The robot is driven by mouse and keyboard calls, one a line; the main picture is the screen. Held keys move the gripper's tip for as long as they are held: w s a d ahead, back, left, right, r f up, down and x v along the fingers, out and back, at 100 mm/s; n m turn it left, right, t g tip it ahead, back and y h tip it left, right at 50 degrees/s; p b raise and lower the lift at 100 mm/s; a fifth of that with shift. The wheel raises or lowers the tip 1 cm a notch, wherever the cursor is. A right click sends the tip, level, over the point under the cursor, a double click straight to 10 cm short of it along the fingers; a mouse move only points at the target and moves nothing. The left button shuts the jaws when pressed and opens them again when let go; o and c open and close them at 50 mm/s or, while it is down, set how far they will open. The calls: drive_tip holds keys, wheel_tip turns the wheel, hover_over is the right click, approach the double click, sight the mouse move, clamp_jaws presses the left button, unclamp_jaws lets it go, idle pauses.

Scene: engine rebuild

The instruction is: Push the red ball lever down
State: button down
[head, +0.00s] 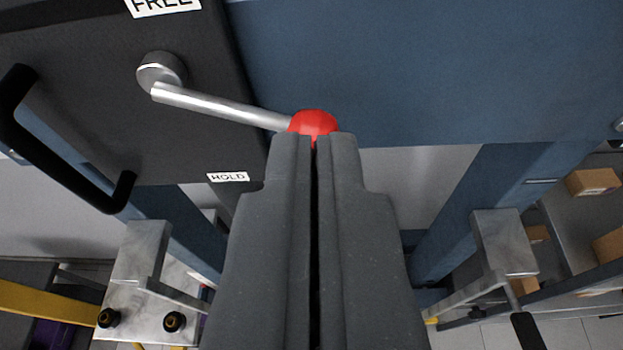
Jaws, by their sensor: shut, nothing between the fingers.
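The lever (215,105) is a silver rod that runs from a round metal pivot (161,70) on a dark panel to the right and slightly down. Its red ball (313,122) is at the right end, past the panel's right edge. My gripper (314,140) is shut and empty. Its fingertips overlap the lower part of the ball in the picture and hide it. I cannot tell whether they touch it.
The dark panel (95,120) carries a "FREE" label (162,6) at the top and a "HOLD" label (228,177) lower down. A black handle (60,165) sticks out at left. A blue beam (430,70) lies behind. Metal brackets (505,240) stand below on both sides.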

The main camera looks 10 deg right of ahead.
sight(310, 117)
drive_tip(key=w+d+f+b, duration=0.1)
drive_tip(key=w+f, duration=0.4)
drive_tip(key=w, duration=0.1)
drive_tip(key=shift+w+d, duration=0.2)
drive_tip(key=shift+d, duration=0.15)
drive_tip(key=shift+f, duration=0.1)
